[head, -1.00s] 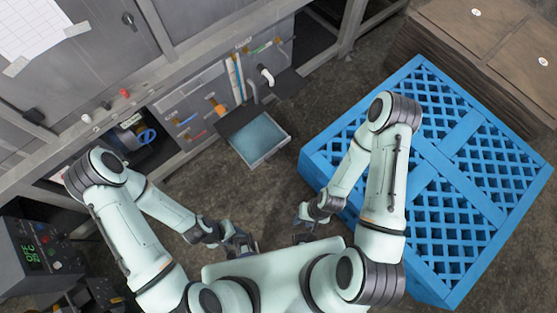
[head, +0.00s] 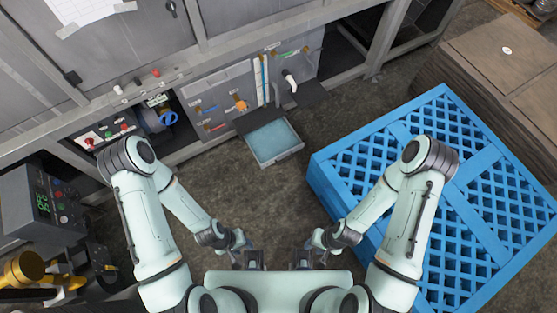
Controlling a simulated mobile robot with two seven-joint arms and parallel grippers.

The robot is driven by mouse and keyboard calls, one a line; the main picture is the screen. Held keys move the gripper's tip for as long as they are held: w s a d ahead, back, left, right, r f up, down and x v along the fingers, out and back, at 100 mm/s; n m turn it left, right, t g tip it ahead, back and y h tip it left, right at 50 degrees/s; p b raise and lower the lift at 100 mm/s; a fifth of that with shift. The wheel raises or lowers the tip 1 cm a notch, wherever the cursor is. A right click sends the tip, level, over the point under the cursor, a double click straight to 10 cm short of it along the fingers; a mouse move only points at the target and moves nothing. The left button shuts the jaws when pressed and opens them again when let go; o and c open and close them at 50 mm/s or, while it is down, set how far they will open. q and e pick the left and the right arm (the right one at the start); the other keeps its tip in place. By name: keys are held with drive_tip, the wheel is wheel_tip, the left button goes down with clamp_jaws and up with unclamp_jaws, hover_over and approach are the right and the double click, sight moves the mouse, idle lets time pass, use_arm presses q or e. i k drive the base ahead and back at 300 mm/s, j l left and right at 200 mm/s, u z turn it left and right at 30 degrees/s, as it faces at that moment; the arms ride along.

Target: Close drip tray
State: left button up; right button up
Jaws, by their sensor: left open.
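The drip tray (head: 276,143) is a shallow grey tray with a pale blue inside. It sticks out from the base of the grey machine, pulled open, low near the floor. My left gripper (head: 249,262) is close in front of my body, below the tray in the picture, apart from it and open. My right gripper (head: 304,260) is beside it to the right, also apart from the tray. Its fingers are small and partly hidden, so I cannot tell whether they are open.
A blue pallet (head: 440,190) stands at the right, with brown stacked boxes (head: 505,60) behind it. A control box with a green display (head: 45,205) is at the left. The floor (head: 245,195) between my arms and the tray is clear.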

sight(273, 142)
drive_tip(key=k, duration=0.85)
